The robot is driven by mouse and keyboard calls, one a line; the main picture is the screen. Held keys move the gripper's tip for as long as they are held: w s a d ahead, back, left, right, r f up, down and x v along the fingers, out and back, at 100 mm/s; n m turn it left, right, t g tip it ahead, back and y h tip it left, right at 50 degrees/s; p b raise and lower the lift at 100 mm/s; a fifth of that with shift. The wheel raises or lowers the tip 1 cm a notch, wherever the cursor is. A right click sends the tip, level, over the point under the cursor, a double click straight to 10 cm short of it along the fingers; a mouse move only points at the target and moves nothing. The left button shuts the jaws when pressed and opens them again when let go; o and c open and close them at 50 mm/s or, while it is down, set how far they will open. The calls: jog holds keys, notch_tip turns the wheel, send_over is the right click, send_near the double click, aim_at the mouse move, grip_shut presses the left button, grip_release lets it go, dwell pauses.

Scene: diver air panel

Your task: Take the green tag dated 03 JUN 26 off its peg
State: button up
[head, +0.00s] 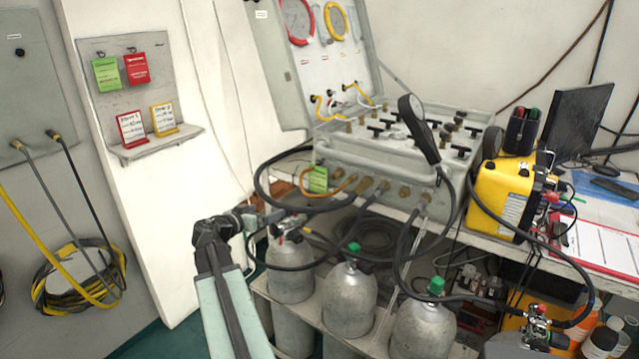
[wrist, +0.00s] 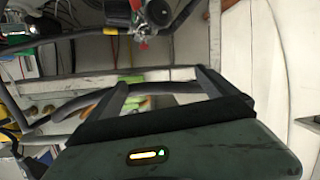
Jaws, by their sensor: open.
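One green tag (head: 107,74) hangs from a peg on the grey wall board at upper left. Another green tag (head: 318,179) is at the front left of the air panel, beside its hose fittings. The dates on both are too small to read. My gripper (head: 275,216) is in front of the air panel, below and left of the second green tag and well right of the board. In the wrist view my gripper (wrist: 164,82) has its two fingers apart with nothing held between them. Blurred green and orange patches show beyond the fingers; I cannot tell what they are.
A red tag (head: 137,68) hangs beside the board's green tag. A red-framed card (head: 131,129) and a yellow-framed card (head: 163,118) stand on the shelf (head: 160,146) below. Grey cylinders (head: 350,295) and black hoses crowd the space near my gripper. White wall lies between board and panel.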

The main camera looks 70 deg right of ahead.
aim_at(318, 179)
jog(key=shift+s+d+r+m+g+h+b, duration=0.1)
jog(key=shift+s+d+r+m+g+h, duration=0.6)
jog(key=shift+s+d, duration=1.8)
jog(key=shift+s+d+r+m+t+h+b, duration=0.2)
jog(key=shift+s+d+r, duration=1.2)
jog(key=shift+d, duration=1.85)
jog(key=shift+s+d+r+m+g+h, duration=0.45)
jog(key=shift+s+d+r, duration=0.25)
jog(key=shift+s+d, duration=1.9)
jog(key=shift+w+d, duration=0.25)
jog(key=shift+w, duration=0.1)
jog(key=c, duration=1.4)
